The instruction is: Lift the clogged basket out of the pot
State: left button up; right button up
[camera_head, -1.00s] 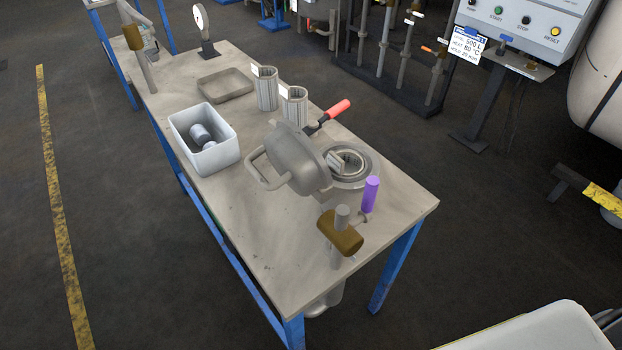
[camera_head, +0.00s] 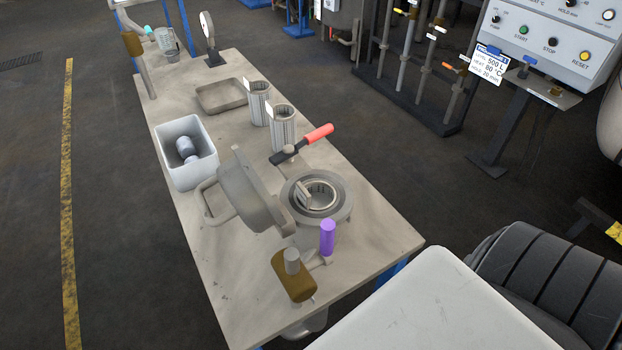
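The round metal pot (camera_head: 342,212) stands open on the table's near part. Its lid (camera_head: 240,192) is swung up and leans to the left of the opening. The clogged basket (camera_head: 321,189) sits down inside the pot, with its round rim and a small pale tab (camera_head: 303,198) showing at the mouth. The rest of the basket is hidden by the pot wall, so I cannot see its clogging. Neither of my grippers is in view.
Two upright mesh baskets (camera_head: 282,128) (camera_head: 258,105), a shallow tray (camera_head: 222,105) and a white bin (camera_head: 190,178) with a grey cylinder stand behind the pot. A red-handled lever (camera_head: 318,133), purple handle (camera_head: 327,237) and brown cylinder (camera_head: 293,275) are close around it.

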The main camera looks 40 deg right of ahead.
aim_at(314, 196)
jog(key=l, duration=0.45)
jog(key=k+l+u, duration=0.15)
jog(key=l, duration=0.3)
jog(key=k+l, duration=0.1)
jog(key=l, duration=0.35)
jog(key=l+u, duration=0.15)
jog(key=l, duration=0.3)
jog(key=k, duration=0.05)
